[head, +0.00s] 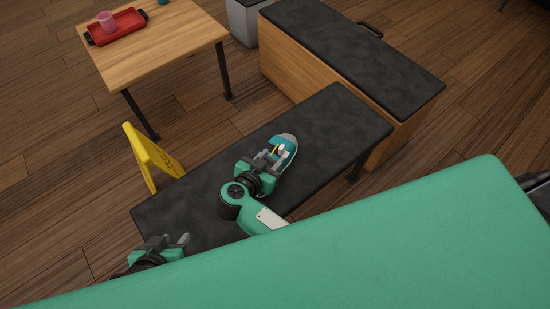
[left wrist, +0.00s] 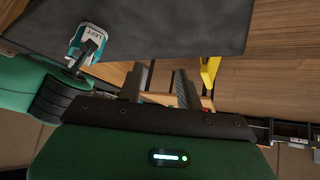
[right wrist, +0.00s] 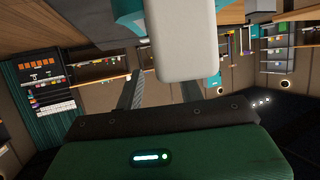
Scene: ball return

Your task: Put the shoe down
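A teal shoe with a pale rim (head: 284,148) is over the dark top of the low bench (head: 340,125). Whether its sole touches the bench is hard to tell. In the left wrist view the shoe shows a white patch marked LEFT (left wrist: 88,36). My right gripper (head: 268,160) is at the shoe's near end with its fingers apart. In the right wrist view a pale part of the shoe (right wrist: 186,50) covers part of one finger; a gap shows beside the other. My left gripper (head: 168,243) is open and empty at the bench's near left end.
A yellow floor sign (head: 150,158) stands left of the bench. A wooden table (head: 165,50) with a red tray (head: 115,27) is behind. A taller wooden box with a dark top (head: 350,50) adjoins the bench's far right. Bare bench top lies around the shoe.

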